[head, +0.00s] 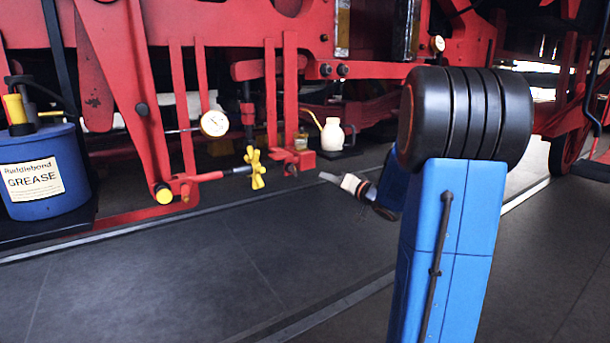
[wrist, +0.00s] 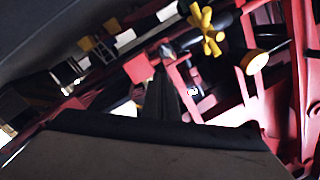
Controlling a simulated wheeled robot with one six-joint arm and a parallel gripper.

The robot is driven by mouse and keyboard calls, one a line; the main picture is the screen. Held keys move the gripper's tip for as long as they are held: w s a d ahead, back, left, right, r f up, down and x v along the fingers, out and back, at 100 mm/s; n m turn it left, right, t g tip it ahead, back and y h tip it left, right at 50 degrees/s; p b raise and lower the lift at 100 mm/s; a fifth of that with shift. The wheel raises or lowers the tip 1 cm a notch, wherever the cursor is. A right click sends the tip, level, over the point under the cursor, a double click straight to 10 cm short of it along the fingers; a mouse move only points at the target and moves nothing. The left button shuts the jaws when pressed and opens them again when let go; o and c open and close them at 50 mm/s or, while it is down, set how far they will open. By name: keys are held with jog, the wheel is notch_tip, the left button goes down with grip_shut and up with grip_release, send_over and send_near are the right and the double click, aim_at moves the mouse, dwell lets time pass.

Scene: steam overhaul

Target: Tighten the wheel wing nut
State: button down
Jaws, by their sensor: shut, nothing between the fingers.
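The yellow wing nut (head: 255,168) with several lobes sits on a horizontal rod beside the red locomotive frame. It also shows near the top of the wrist view (wrist: 207,30). My gripper (head: 326,177) is to the right of the wing nut in the head view, at about its height, with a clear gap between them. It is shut and empty. In the wrist view dark finger shapes (wrist: 163,98) show near the middle, below the wing nut, and nothing is seen between them.
A blue grease tub (head: 45,172) stands at the left. A white dial gauge (head: 214,123) hangs left of the wing nut. A cream oil can (head: 332,134) stands behind, on a dark base. Red frame bars crowd the back. The grey floor (head: 200,270) in front is clear.

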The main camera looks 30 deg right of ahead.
aim_at(293, 170)
jog(key=w+d+m+g+y, duration=0.1)
jog(key=w+d+m+y, duration=0.1)
jog(key=w+d+m, duration=0.3)
jog(key=w+a+f+m, duration=0.1)
jog(key=w+a, duration=0.6)
jog(key=shift+f+h, duration=0.3)
jog(key=shift+f, duration=0.1)
jog(key=shift+w+a, duration=0.1)
dwell(0.4)
